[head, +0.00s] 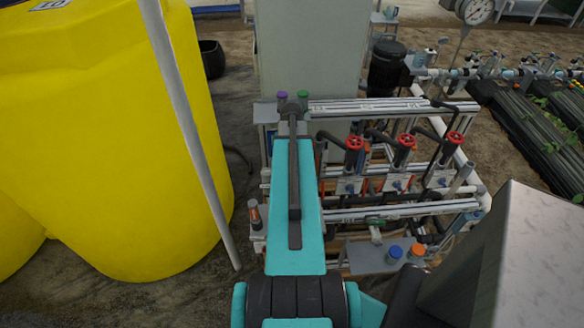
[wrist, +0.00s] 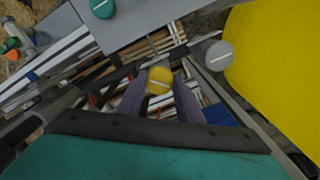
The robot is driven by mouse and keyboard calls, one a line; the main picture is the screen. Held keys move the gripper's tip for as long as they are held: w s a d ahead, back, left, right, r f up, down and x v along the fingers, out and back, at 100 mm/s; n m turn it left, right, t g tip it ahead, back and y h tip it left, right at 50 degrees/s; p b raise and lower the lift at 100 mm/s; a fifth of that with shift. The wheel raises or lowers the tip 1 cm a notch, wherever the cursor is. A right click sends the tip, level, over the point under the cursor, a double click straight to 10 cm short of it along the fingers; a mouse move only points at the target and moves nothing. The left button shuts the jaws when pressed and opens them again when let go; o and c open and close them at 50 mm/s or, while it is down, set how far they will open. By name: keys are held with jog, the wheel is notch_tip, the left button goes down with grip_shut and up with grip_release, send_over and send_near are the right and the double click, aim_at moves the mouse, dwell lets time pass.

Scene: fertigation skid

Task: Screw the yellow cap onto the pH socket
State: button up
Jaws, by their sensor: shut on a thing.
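In the wrist view my gripper (wrist: 158,88) is shut on the yellow cap (wrist: 158,79), a small round cap with a pale line across its top. The cap sits between the two fingertips, above pipes and slats of the skid. I cannot tell whether it touches anything below. The pH socket cannot be made out in either view. In the head view my arm covers the gripper and the yellow cap.
The head view shows red valve handwheels (head: 405,141), a blue cap (head: 395,252) and an orange cap (head: 417,250) right of my arm, and a yellow tank (head: 120,140) left.

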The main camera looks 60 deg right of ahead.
jog(key=shift+m, duration=0.3)
jog(key=shift+m, duration=1.2)
jog(key=shift+m, duration=1.5)
jog(key=shift+m+p, duration=0.35)
jog(key=shift+m, duration=0.15)
jog(key=shift+m, duration=0.8)
